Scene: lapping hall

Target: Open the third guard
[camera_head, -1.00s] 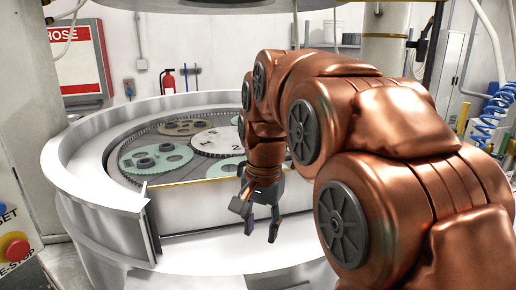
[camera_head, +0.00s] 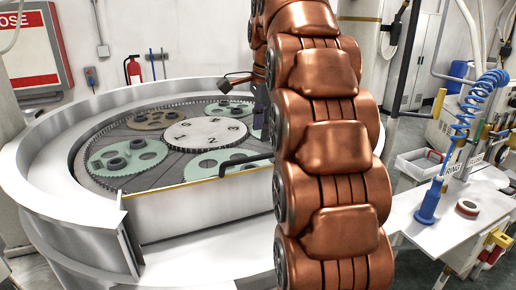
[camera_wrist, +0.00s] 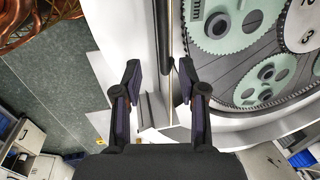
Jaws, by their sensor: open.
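The front guard panel (camera_head: 190,212) of the round lapping machine is a pale sheet with a yellow-edged top, standing upright along the near rim. In the wrist view my gripper (camera_wrist: 158,80) is open and empty. The handle (camera_wrist: 172,75) runs in the gap between its fingers, nearer the right finger; I cannot tell if they touch. In the head view my arm hides most of the gripper.
Inside the machine's pale rim (camera_head: 50,190) lie green toothed carriers (camera_head: 125,157) and a numbered white disc (camera_head: 205,132). A white bench (camera_head: 430,225) with a blue tool (camera_head: 430,200) and a tape roll (camera_head: 467,208) stands at right. A red extinguisher (camera_head: 133,72) hangs behind.

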